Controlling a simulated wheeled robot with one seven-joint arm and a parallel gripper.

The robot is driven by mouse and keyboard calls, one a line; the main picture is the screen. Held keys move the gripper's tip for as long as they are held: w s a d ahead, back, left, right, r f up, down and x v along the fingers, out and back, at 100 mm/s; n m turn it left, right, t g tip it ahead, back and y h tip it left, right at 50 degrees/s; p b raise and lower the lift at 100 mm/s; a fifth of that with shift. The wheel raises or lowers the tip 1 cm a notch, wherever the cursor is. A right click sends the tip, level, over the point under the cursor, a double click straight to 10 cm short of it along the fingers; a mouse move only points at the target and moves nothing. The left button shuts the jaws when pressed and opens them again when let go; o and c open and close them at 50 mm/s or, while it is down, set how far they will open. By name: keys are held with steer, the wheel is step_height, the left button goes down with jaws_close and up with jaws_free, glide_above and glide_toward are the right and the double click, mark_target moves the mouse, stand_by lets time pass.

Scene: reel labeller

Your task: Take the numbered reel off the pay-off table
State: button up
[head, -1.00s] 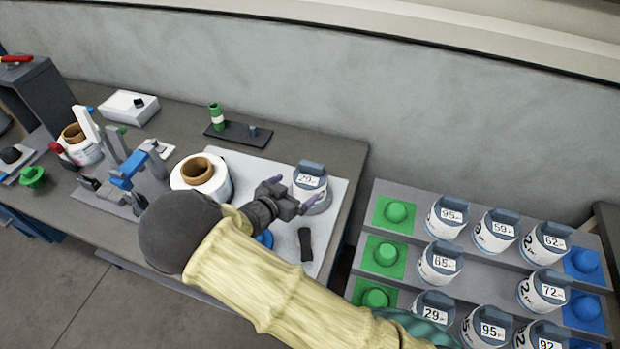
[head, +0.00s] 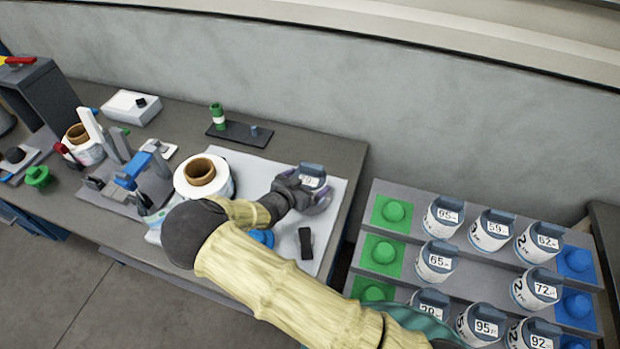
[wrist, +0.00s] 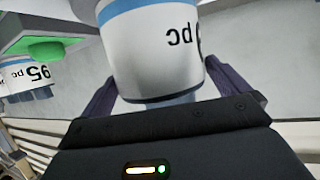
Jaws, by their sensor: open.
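The numbered reel (head: 312,178) stands on the white mat (head: 258,165) on the table, with a grey-blue top and a white number label. Its lower part is partly hidden behind my gripper (head: 316,200). In the wrist view the reel (wrist: 150,50) fills the upper middle, showing a white side with a blue band and dark print "pc", upside down. My gripper's purple-grey fingers (wrist: 163,88) stand open, one on each side of the reel. I cannot tell whether either finger touches it.
A white roll with a brown core (head: 201,178) stands left of the reel. A dark block (head: 306,243) and a blue disc (head: 262,238) lie on the mat in front. A stepped rack (head: 470,262) at right holds several numbered reels and green and blue pegs.

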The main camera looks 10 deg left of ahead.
mark_target(308, 179)
steer(key=shift+w+d+f, duration=0.15)
steer(key=shift+w, duration=0.25)
steer(key=shift+c, duration=0.4)
steer(key=c, duration=0.7)
steer(key=shift+o, duration=0.2)
step_height(308, 179, up, 10)
steer(key=b, duration=0.2)
steer(key=shift+b, duration=0.3)
